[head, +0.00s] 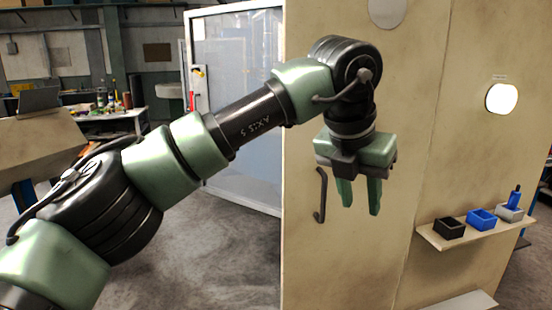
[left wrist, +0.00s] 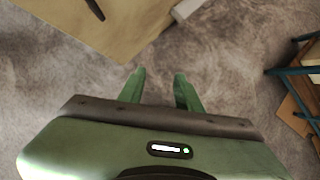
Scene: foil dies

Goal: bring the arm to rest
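My left arm reaches across the head view from the lower left, raised in front of a beige cabinet (head: 400,240). My left gripper (head: 360,205) hangs pointing down with its two green fingers apart and nothing between them. In the left wrist view the fingers (left wrist: 160,85) are also apart, with only grey floor showing beyond them. My right gripper is in neither view.
A small shelf (head: 475,233) on the cabinet bears a black bin (head: 449,229), a blue bin (head: 482,219) and a grey bin (head: 509,213) with a blue object (head: 515,196). A dark handle (head: 320,195) is beside the gripper. Floor (head: 210,265) below is clear.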

